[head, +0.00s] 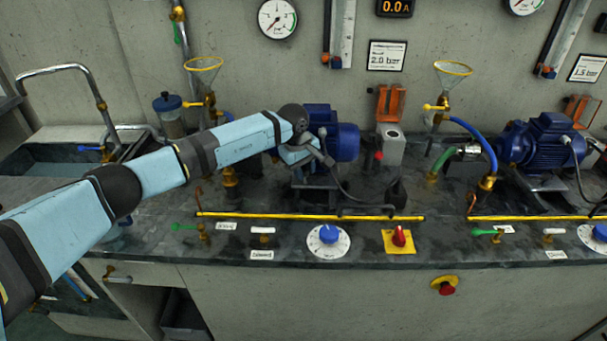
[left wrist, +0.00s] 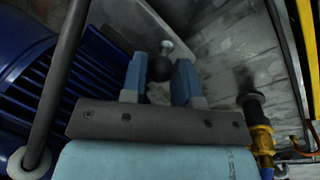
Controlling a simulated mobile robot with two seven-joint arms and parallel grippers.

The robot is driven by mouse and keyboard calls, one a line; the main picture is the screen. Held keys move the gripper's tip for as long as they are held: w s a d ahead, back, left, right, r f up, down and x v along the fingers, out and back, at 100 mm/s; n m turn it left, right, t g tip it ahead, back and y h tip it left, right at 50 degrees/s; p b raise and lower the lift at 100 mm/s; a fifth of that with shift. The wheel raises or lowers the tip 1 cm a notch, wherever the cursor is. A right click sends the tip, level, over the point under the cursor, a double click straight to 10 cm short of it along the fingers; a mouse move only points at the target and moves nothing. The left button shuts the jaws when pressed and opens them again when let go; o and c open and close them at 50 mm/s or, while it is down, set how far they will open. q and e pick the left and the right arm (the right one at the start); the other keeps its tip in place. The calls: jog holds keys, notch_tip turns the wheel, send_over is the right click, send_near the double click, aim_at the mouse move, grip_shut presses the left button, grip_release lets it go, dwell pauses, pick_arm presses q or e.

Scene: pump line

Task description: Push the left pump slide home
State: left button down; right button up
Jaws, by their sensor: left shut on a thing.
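The left pump is a blue motor (head: 345,142) on a dark sliding base on the bench, partly hidden behind my arm in the head view. Its blue ribbed housing (left wrist: 60,85) fills the left of the left wrist view. My left gripper (head: 318,158) is at the pump's front left side. The head view does not show the knob clearly. My right gripper is not in view.
A yellow rail (head: 310,215) runs along the bench front, before a blue dial (head: 328,234) and a red knob (head: 399,237). A grey box (head: 391,147) stands right of the pump. A second blue pump (head: 548,143) is at the right. A sink (head: 60,160) is at the left.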

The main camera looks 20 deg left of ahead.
pick_arm(q)
jog(key=shift+w+a+r, duration=0.1)
jog(key=shift+w+r, duration=0.1)
jog(key=shift+r, duration=0.05)
jog(key=c, duration=1.2)
grip_release()
jog(key=o, duration=0.3)
jog(key=shift+f, duration=0.15)
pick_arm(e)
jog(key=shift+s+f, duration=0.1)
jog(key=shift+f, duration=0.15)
pick_arm(q)
jog(key=r, duration=0.4)
jog(key=s+a+r, duration=0.1)
jog(key=r, duration=0.4)
jog(key=s+r, duration=0.1)
jog(key=r, duration=0.3)
jog(key=shift+a+r+p, duration=0.3)
jog(key=shift+p, duration=0.1)
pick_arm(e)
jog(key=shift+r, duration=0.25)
